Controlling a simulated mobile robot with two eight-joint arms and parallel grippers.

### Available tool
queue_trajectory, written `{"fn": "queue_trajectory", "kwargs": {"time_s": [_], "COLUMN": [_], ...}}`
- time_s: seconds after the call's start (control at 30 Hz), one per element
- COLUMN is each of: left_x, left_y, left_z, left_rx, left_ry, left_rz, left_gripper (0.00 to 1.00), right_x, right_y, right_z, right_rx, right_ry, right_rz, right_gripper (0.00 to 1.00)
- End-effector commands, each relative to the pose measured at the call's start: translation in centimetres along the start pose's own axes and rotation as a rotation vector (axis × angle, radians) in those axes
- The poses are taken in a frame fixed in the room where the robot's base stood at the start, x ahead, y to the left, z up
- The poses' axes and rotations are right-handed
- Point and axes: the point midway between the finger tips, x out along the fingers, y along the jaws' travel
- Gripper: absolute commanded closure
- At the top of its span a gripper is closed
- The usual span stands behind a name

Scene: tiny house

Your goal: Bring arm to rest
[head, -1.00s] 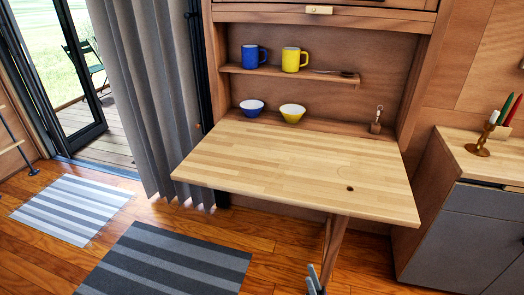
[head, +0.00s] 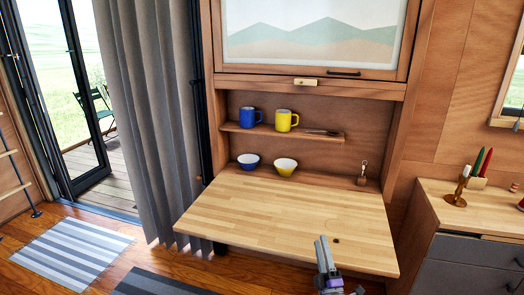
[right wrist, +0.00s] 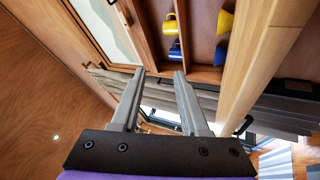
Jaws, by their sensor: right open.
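My right gripper (head: 322,242) comes up from the bottom of the head view, in front of the fold-down wooden table (head: 255,212) near its front right part. Its two grey fingers point up and away. In the right wrist view the fingers (right wrist: 160,73) stand apart with nothing between them, so the gripper is open and empty. Most of the right arm is out of the frame. My left gripper is in neither view.
A blue mug (head: 250,117) and a yellow mug (head: 286,120) stand on the shelf, with two bowls below. A drawer cabinet (head: 470,268) is at right, a curtain (head: 155,130) at left.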

Motion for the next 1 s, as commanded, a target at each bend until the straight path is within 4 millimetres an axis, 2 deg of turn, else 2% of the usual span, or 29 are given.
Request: {"fn": "queue_trajectory", "kwargs": {"time_s": [0.03, 0.17, 0.27, 0.37, 0.57, 0.8, 0.9, 1.0], "left_x": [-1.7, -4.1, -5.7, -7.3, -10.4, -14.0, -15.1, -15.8], "left_y": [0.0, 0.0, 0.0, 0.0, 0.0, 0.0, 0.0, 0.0], "left_z": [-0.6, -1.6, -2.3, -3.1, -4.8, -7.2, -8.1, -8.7], "left_rx": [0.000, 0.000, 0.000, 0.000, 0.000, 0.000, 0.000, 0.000], "left_ry": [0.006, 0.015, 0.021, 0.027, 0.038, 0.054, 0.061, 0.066], "left_rz": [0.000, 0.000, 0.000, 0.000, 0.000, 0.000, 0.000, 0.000], "left_gripper": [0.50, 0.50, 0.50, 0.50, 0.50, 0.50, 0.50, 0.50], "right_x": [0.8, 0.9, -0.3, -2.6, -9.7, -20.8, -24.8, -27.6], "right_y": [2.8, 6.5, 9.0, 11.3, 15.4, 19.7, 21.0, 21.8], "right_z": [-0.3, -0.5, -0.9, -1.4, -3.1, -5.9, -6.9, -7.7], "right_rx": [0.063, 0.242, 0.379, 0.512, 0.762, 1.003, 1.066, 1.104], "right_ry": [-0.035, -0.151, -0.255, -0.372, -0.645, -1.025, -1.164, -1.265], "right_rz": [-0.061, -0.232, -0.356, -0.472, -0.679, -0.870, -0.919, -0.949], "right_gripper": [0.55, 0.55, 0.55, 0.55, 0.55, 0.55, 0.55, 0.55]}}
